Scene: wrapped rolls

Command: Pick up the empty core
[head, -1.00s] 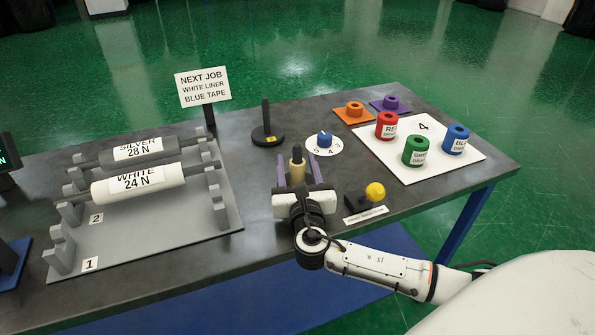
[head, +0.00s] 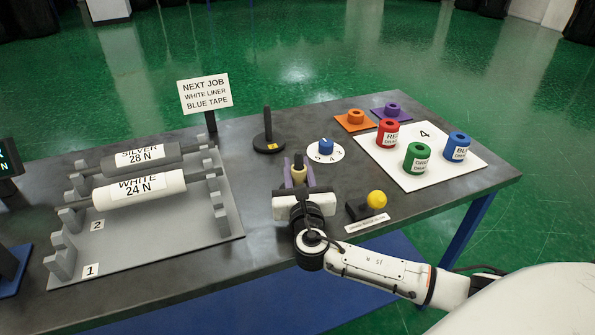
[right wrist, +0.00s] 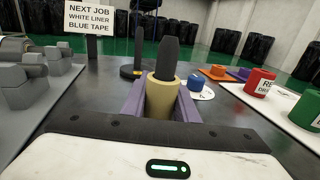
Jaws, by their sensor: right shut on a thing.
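The empty core (head: 299,174) is a short tan tube, upright around a dark post (right wrist: 168,57) that sticks out of its top in the right wrist view. My right gripper (head: 298,170) has its purple fingers on both sides of the core and is shut on it. The core also shows in the right wrist view (right wrist: 161,97) between the fingers (right wrist: 160,102). The core's lower end is hidden by my gripper. My left gripper is not in view.
A black post on a round base (head: 268,138) stands behind the core, with a blue dial (head: 326,147) to its right. A yellow knob (head: 377,200) is close to my right gripper. The roll rack (head: 180,228) is left; a white board (head: 393,176) with coloured rolls is right.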

